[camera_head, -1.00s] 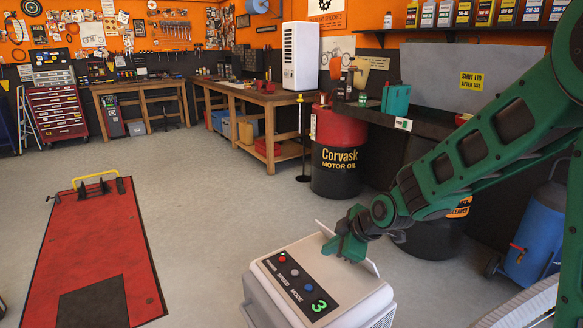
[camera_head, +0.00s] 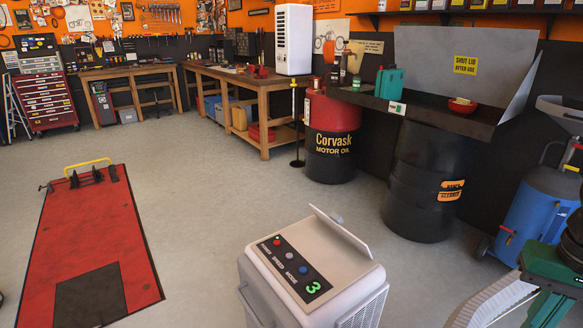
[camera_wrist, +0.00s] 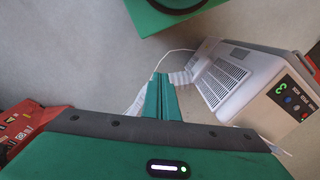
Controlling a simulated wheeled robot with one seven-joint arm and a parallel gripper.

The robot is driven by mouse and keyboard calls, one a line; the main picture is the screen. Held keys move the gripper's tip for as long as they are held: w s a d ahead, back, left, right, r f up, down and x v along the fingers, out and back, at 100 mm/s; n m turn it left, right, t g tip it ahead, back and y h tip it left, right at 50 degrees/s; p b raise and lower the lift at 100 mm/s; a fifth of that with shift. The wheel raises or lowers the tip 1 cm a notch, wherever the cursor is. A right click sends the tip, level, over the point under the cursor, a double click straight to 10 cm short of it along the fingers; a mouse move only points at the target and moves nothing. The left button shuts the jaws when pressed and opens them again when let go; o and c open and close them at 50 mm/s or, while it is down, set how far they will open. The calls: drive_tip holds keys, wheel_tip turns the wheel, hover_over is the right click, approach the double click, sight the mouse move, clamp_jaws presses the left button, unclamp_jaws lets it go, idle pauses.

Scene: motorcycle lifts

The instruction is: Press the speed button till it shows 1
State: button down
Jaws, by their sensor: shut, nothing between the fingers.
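A white box-shaped machine (camera_head: 320,262) stands on the floor at bottom centre of the head view, with a raised flap on top. Its black panel (camera_head: 291,268) holds a red button (camera_head: 277,242), a grey speed button (camera_head: 289,255) and a blue button (camera_head: 303,270) in a row. The green display (camera_head: 313,287) reads 3. In the wrist view the machine (camera_wrist: 228,80) is at the right, turned, with its panel (camera_wrist: 291,96) at the edge. My gripper (camera_wrist: 160,78) is shut and empty, apart from the machine. In the head view the gripper is out of sight.
A red lift platform (camera_head: 92,235) lies on the floor at left. Oil drums (camera_head: 330,140) and a black bench (camera_head: 425,110) line the right side, with a blue tank (camera_head: 535,215) nearby. Open floor surrounds the machine.

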idle(0.4)
drive_tip(key=shift+w+f, duration=0.25)
drive_tip(key=shift+w, duration=0.4)
idle(1.5)
idle(0.6)
